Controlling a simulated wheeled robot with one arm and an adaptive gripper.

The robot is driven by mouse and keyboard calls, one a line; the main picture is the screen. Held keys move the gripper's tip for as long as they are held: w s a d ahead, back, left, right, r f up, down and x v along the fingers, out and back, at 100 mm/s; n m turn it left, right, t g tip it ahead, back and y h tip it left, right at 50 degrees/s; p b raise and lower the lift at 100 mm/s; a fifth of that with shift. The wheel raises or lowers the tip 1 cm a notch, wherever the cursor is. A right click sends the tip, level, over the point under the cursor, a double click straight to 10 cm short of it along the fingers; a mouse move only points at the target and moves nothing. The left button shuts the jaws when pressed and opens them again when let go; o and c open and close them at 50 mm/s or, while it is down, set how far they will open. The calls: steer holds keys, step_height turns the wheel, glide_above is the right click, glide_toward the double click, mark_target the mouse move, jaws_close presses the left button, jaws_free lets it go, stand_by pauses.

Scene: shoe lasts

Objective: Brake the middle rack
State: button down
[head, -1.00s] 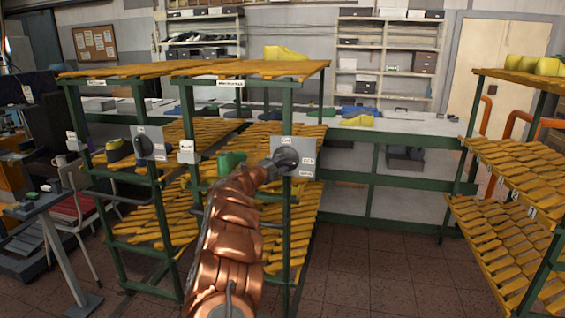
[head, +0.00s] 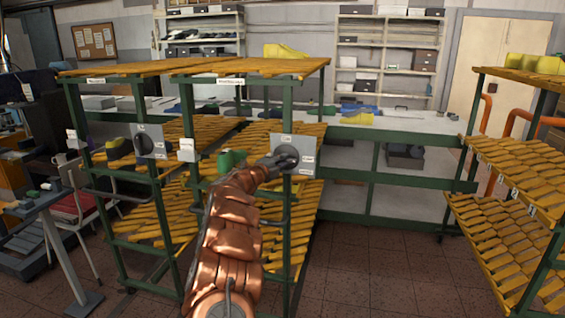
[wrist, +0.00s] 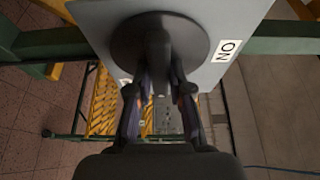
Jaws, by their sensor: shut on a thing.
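The middle rack (head: 250,80) has green posts and yellow slatted shelves. A grey control plate (head: 309,150) is fixed to its front right post, with a round dark dial (head: 287,154) and small white labels. My gripper (head: 274,163) is at this dial, at the end of my copper arm. In the wrist view, the dial (wrist: 125,42) has a raised dark handle (wrist: 158,52). The fingers of my gripper (wrist: 159,88) are shut on the handle, one on each side. An ON label (wrist: 226,50) appears upside down beside the dial. The fingertips' contact is partly dark.
A similar rack (head: 110,70) with its own dial plate (head: 149,141) stands close on the left. Another rack (head: 520,160) stands at the right. A long workbench (head: 420,124) runs behind. Open tiled floor (head: 385,270) lies between the middle and right racks.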

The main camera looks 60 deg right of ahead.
steer(key=shift+f+n+b, duration=0.15)
steer(key=shift+n+b, duration=0.15)
steer(key=shift+s+d+f+n+t+h+b, duration=0.1)
steer(key=shift+n+t+h+b, duration=0.8)
steer(key=shift+n, duration=2.75)
steer(key=shift+s+a+r+n+t+h+b, duration=0.1)
steer(key=shift+n+t+b, duration=1.5)
steer(key=shift+n, duration=2)
steer(key=shift+d+f+n+t+h+b, duration=0.1)
steer(key=shift+n+t+h+b, duration=0.55)
steer(key=shift+n+t, duration=2)
steer(key=shift+n+g, duration=0.85)
steer(key=shift+n, duration=0.35)
steer(key=c, duration=1.1)
jaws_free()
steer(key=shift+o, duration=0.2)
